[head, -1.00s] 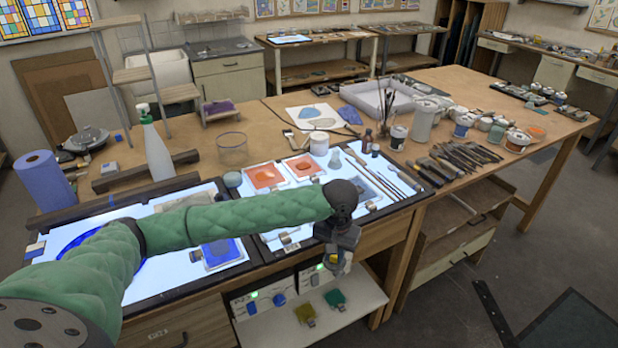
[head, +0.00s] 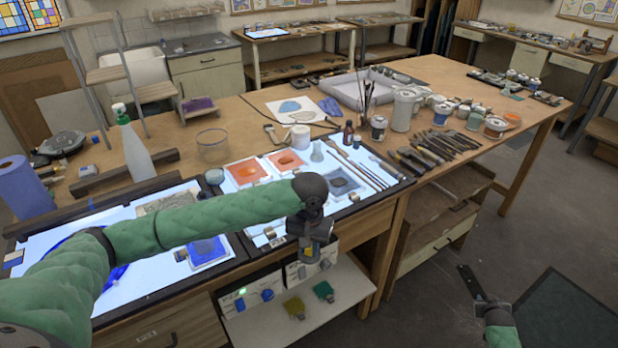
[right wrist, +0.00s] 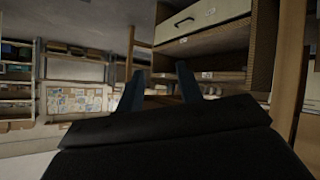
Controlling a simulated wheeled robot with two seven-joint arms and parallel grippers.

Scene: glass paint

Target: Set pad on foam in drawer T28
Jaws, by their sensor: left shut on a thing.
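My left gripper (head: 312,258) points down in front of the table's edge, beside the small white labelled units. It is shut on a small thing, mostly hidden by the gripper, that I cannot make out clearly. A blue pad (head: 267,294), a yellow pad (head: 294,306) and a green pad (head: 323,290) lie at the white shelf (head: 345,297) below. The labels are too small to read, so I cannot tell which is T28; no foam shows clearly. My right gripper (head: 468,283) is low at the right; its fingers stand apart and empty in the right wrist view (right wrist: 158,88).
The lit table (head: 140,285) above the shelf holds glass pieces, orange sheets (head: 287,161) and brushes. Tools and jars crowd the wooden table behind. Open shelves (head: 435,225) stand right, with bare floor beyond.

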